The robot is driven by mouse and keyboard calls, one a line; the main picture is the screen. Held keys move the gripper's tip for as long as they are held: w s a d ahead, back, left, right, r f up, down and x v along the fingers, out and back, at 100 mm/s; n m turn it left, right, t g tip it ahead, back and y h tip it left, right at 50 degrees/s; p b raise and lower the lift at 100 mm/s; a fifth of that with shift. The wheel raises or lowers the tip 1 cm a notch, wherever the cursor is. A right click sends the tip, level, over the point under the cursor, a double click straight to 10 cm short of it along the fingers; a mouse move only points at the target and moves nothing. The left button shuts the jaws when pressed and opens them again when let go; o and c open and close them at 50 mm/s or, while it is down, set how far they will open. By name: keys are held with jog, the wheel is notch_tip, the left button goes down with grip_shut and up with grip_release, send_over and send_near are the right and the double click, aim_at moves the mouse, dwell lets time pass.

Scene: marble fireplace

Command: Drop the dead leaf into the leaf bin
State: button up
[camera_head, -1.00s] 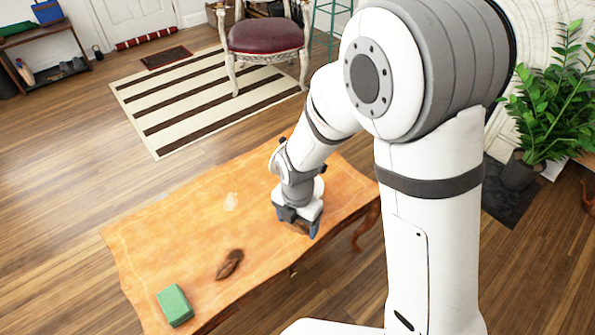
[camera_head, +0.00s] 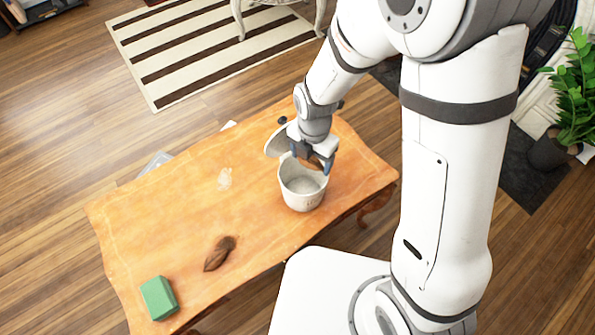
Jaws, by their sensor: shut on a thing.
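My gripper (camera_head: 311,160) is shut on a brown thing, which looks like the dead leaf (camera_head: 316,162); the fingers partly hide it. It is over the mouth of a white round bin (camera_head: 303,198), which looks like the leaf bin. The bin stands upright on the right part of the wooden table, with its pale lid (camera_head: 275,144) raised at the back left. Its inside shows grey-white and looks empty. I cannot tell whether the leaf is above or just below the rim.
On the table (camera_head: 150,220) lie a dark brown pod-like thing (camera_head: 219,253), a green block (camera_head: 158,298) and a small clear or whitish thing (camera_head: 225,179). The table's left half has free room. A striped rug (camera_head: 190,50) lies beyond it.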

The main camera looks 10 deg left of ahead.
jog(key=shift+f+b, duration=1.1)
jog(key=shift+f, duration=0.85)
jog(key=o, duration=1)
jog(key=shift+r, duration=0.1)
notch_tip(320, 180, up, 8)
jog(key=p, duration=0.6)
